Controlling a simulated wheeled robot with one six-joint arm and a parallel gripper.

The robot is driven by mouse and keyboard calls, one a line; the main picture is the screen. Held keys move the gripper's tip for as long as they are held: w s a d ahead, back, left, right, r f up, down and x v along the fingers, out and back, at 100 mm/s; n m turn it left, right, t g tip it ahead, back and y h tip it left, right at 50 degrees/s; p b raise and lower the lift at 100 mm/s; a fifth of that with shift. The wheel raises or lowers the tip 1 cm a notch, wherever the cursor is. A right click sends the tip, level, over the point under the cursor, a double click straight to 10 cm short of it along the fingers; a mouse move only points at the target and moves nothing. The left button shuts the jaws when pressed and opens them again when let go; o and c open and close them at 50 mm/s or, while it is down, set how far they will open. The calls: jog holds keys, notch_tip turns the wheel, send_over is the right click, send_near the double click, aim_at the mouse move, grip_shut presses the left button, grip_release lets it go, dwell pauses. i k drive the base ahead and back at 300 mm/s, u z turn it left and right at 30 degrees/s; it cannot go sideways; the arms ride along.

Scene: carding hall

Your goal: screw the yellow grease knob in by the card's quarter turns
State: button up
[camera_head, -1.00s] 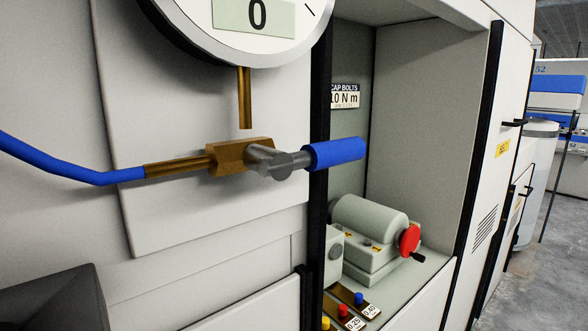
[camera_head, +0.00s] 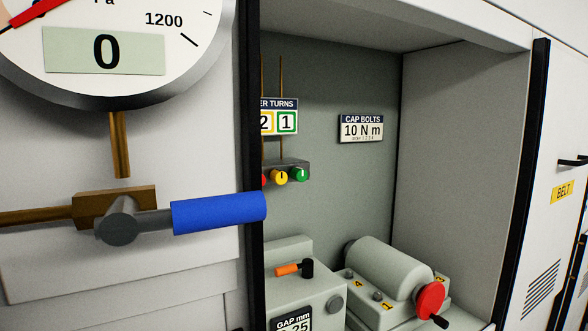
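The yellow grease knob (camera_head: 279,177) sits on a small grey block at the back of the open bay, between a red knob (camera_head: 264,179), partly cut off by the black post, and a green knob (camera_head: 300,174). The turns card (camera_head: 279,118) hangs above the knobs. Its left part is hidden by the post. A yellow-framed 2 and a green-framed 1 show on it. My gripper is in no view.
A blue-handled valve (camera_head: 218,212) sticks out left of the bay, below a round gauge (camera_head: 108,50) reading 0. A black post (camera_head: 251,120) edges the bay. Inside stand a grey motor with a red handwheel (camera_head: 430,299) and a box with an orange-handled lever (camera_head: 288,269).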

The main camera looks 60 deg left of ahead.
aim_at(278, 176)
jog(key=i, duration=1.35)
jog(key=u, duration=2.95)
